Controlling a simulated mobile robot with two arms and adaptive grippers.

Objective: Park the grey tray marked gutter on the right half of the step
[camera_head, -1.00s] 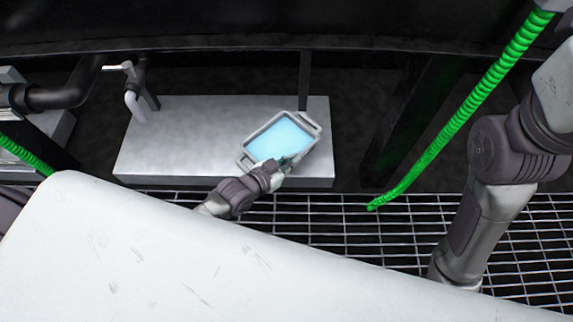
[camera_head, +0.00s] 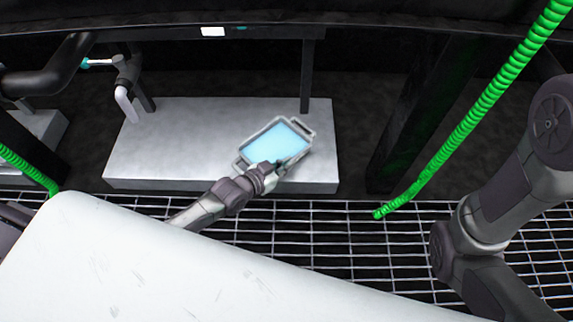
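The grey tray (camera_head: 303,130) shows in the head view over the right half of the pale step (camera_head: 165,140). It is turned at an angle and has a handle at each end. A flat light-blue surface fills it. I cannot read any marking on it. My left gripper (camera_head: 270,174) is at the tray's near side, overlapping its rim. Its fingers are too small and hidden to tell whether they are shut on it. I cannot tell whether the tray rests on the step or hangs just above it. My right gripper is out of view; only my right arm shows at the right.
A white pipe spout (camera_head: 125,103) hangs over the step's left end. A green corrugated hose (camera_head: 450,146) slants down at the right to the grating (camera_head: 340,240). A dark post (camera_head: 306,75) stands behind the step. The step's left and middle top is clear.

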